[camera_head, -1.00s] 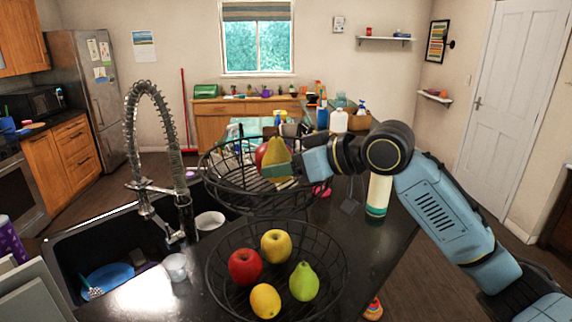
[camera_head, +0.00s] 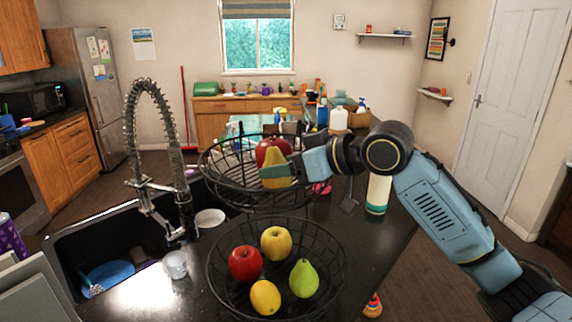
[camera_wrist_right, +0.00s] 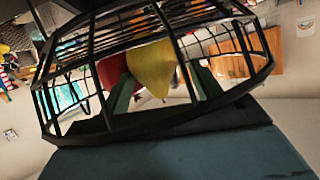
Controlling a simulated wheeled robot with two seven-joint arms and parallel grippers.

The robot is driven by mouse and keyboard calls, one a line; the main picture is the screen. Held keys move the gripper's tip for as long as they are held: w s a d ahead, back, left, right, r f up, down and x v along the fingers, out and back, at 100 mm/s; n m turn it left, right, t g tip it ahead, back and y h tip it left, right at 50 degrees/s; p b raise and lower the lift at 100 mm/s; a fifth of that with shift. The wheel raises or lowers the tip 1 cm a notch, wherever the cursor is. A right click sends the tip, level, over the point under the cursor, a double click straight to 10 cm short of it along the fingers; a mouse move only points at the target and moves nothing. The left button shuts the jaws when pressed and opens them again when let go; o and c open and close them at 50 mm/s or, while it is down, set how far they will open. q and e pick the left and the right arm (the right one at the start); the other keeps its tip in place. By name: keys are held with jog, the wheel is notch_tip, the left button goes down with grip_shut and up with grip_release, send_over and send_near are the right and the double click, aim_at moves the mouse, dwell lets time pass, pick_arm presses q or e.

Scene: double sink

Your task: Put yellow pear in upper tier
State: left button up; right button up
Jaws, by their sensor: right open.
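The yellow pear (camera_head: 274,164) is in the black wire upper tier (camera_head: 222,201), in front of a red apple (camera_head: 272,150). The pear also shows in the right wrist view (camera_wrist_right: 152,68), with the red apple (camera_wrist_right: 111,70) beside it. My right gripper (camera_head: 280,171) reaches into the upper tier from the right. Its green fingers stand open on either side of the pear, with a gap on the right in the wrist view. The pear's underside is partly hidden by the gripper and basket wires. My left gripper is not in view.
The lower tier (camera_head: 338,262) holds a red apple (camera_head: 245,263), a yellow apple (camera_head: 276,242), a green pear (camera_head: 304,278) and a lemon (camera_head: 265,297). A tall coiled faucet (camera_head: 131,130) stands left of the upper tier. A cup (camera_head: 175,264) sits on the dark counter.

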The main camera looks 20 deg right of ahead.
jog(key=b+v, duration=0.2)
jog(key=v, duration=1)
jog(key=shift+r, duration=0.2)
dwell(0.7)
